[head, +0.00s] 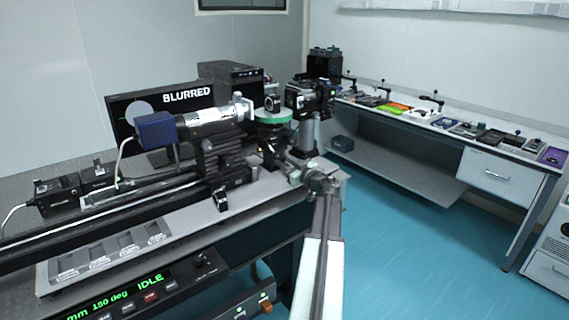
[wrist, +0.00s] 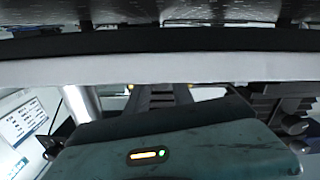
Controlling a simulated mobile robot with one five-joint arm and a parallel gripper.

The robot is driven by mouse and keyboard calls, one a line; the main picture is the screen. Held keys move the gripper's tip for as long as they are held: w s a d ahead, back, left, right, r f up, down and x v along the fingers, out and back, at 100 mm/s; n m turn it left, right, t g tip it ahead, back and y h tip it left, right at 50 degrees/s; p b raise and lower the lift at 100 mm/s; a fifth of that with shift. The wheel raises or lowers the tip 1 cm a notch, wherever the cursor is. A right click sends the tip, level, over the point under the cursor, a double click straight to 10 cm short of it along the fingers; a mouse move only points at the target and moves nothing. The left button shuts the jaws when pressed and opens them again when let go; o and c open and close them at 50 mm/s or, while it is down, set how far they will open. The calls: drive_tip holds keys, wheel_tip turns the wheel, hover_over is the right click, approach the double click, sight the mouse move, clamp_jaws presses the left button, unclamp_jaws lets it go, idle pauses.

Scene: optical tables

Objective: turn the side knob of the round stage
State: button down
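The round stage (head: 273,117) has a green rim and stands at the right end of the optical bench in the head view. A small optic mount sits on top of it. Its dark lower body (head: 268,133) is partly crowded by nearby parts, and I cannot pick out the side knob clearly. My gripper (head: 285,161) is at the end of my arm, just below and right of the stage, near the table's right end. It is too small to tell whether its fingers are open or touch anything. The wrist view does not show the stage or knob.
A long rail (head: 110,210) carries a white-and-blue cylinder (head: 205,122) left of the stage. A camera-like unit (head: 310,97) stands on a post behind my gripper. A monitor (head: 160,105) reads BLURRED; a front panel (head: 135,292) reads IDLE. The blue floor at right is clear.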

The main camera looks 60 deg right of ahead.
drive_tip(key=shift+n, duration=0.5)
drive_tip(key=c, duration=1.1)
unclamp_jaws()
drive_tip(key=shift+s, duration=0.1)
drive_tip(key=v, duration=0.7)
drive_tip(key=shift+s+a, duration=0.1)
drive_tip(key=shift+s, duration=0.2)
